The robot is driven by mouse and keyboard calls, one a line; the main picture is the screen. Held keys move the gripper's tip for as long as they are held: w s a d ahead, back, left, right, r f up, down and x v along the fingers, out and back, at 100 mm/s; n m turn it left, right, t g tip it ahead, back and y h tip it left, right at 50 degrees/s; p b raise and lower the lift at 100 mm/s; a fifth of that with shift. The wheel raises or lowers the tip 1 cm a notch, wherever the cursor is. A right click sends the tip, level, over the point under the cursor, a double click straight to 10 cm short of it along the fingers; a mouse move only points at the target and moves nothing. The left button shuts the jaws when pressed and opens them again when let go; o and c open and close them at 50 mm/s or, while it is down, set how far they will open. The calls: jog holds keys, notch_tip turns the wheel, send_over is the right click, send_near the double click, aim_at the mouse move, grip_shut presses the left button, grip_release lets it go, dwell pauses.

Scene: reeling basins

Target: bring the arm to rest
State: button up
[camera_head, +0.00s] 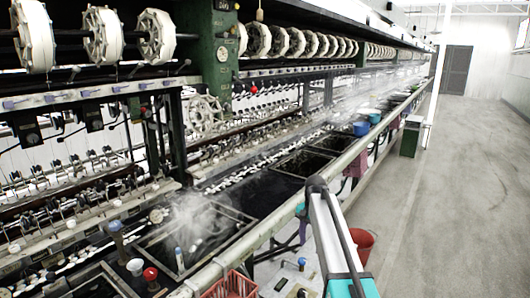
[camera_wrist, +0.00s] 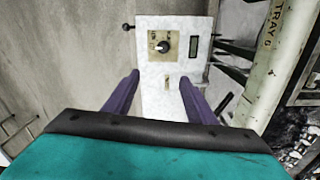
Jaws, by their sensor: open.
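My gripper shows in the wrist view (camera_wrist: 160,95) with its two purple fingers spread apart and nothing between them. Beyond the fingers is a white control box (camera_wrist: 172,62) with a dark round knob and a small display. My white and teal arm rises at the lower middle of the head view, beside the front rail of the machine.
The long reeling machine has a pale front rail (camera_head: 258,232) and steaming dark basins (camera_head: 200,232). A red bucket (camera_head: 362,243) stands on the floor right of my arm, and a red crate (camera_head: 232,286) sits at the bottom. The grey aisle (camera_head: 450,200) on the right is clear.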

jog(key=s+f+n+g+b, duration=0.5)
jog(key=s+f+n+b, duration=0.3)
jog(key=s+f, duration=4.4)
jog(key=shift+s+a+n+b, duration=0.3)
jog(key=shift+s+n+b, duration=0.1)
jog(key=shift+s+b, duration=0.7)
jog(key=shift+s, duration=0.1)
